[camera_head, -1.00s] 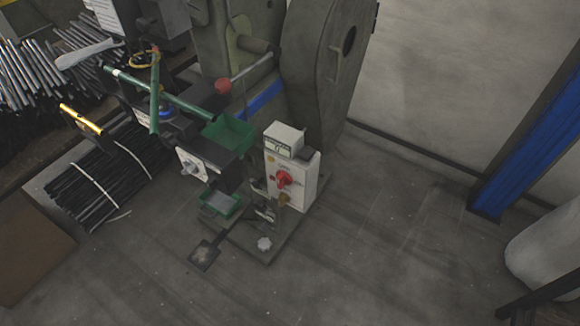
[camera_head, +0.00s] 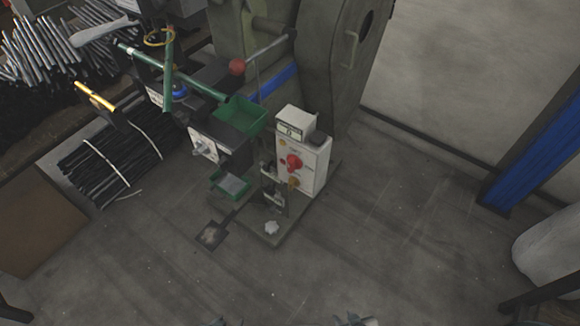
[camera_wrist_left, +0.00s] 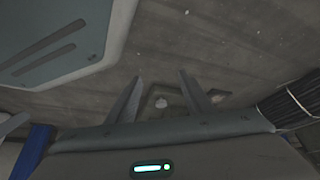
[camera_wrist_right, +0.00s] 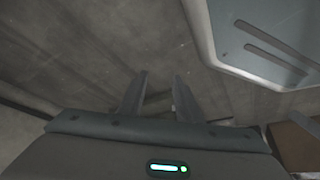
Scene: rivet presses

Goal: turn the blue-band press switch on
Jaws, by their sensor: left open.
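A small press (camera_head: 232,153) with green trays stands on the floor at the centre of the head view. Its white control box (camera_head: 316,165) carries a red rotary switch (camera_head: 294,162), with an orange knob (camera_head: 293,183) below. The switch's setting is too small to read. A blue strip (camera_head: 274,85) shows behind the press; I cannot tell which machine it belongs to. My left gripper (camera_wrist_left: 160,88) is open and empty in its wrist view. My right gripper (camera_wrist_right: 158,84) is also open and empty. Only their tips show at the head view's bottom edge, well short of the press.
A large grey-green machine (camera_head: 335,60) stands behind the press. Bundles of dark rods (camera_head: 110,160) lie to the left, near a brown board (camera_head: 40,225). A blue post (camera_head: 535,150) and a pale cylinder (camera_head: 550,247) are at the right. The floor in front is clear.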

